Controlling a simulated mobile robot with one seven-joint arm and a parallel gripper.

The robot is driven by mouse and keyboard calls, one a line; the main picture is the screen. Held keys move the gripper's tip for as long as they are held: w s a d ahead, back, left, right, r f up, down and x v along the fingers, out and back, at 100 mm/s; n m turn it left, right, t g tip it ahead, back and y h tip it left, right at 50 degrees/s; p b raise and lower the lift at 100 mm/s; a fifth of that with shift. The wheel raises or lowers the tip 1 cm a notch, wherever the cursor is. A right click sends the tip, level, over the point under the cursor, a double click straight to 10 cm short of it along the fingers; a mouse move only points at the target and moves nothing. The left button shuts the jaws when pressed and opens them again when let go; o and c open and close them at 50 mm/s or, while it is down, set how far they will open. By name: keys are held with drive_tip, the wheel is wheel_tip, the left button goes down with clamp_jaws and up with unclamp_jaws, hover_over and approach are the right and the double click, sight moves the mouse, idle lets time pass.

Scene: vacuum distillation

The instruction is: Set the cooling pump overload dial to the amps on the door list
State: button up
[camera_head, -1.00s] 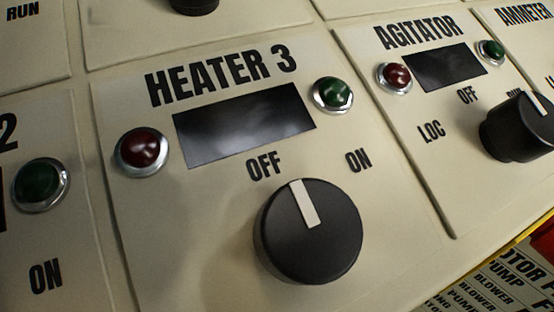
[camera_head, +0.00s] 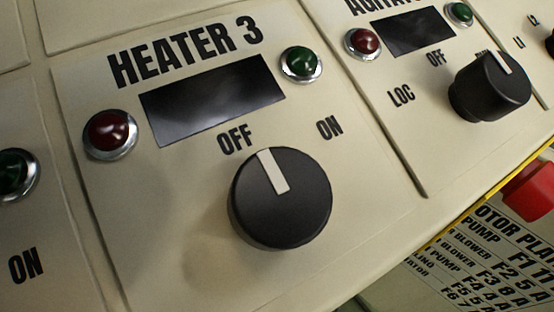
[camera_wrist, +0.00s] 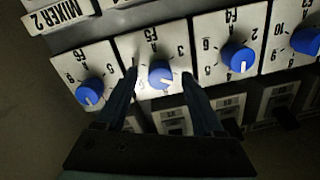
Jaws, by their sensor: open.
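In the wrist view my gripper (camera_wrist: 161,72) is open, its two dark fingertips on either side of a blue dial (camera_wrist: 160,77) on a white relay face. I cannot tell whether they touch it. Its white pointer mark faces down in the picture. The face's numbers and label appear upside down and small. Similar blue dials stand to its left (camera_wrist: 90,92) and right (camera_wrist: 238,58). In the head view the door list (camera_head: 478,245) shows at lower right, cut off by the frame, with rows for pumps and blowers and some amps readable. My gripper is not in the head view.
In the wrist view another blue dial (camera_wrist: 305,40) sits at the right edge, and a MIXER 2 label (camera_wrist: 58,15) at upper left. The head view shows the HEATER 3 knob (camera_head: 280,198), the AGITATOR knob (camera_head: 490,86) and a red button (camera_head: 530,190) beside the list.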

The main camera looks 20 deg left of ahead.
clamp_jaws()
idle(0.4)
drive_tip(key=shift+f+m, duration=0.1)
drive_tip(key=shift+m, duration=0.2)
drive_tip(key=shift+m+b, duration=1.2)
drive_tip(key=shift+m, duration=4.4)
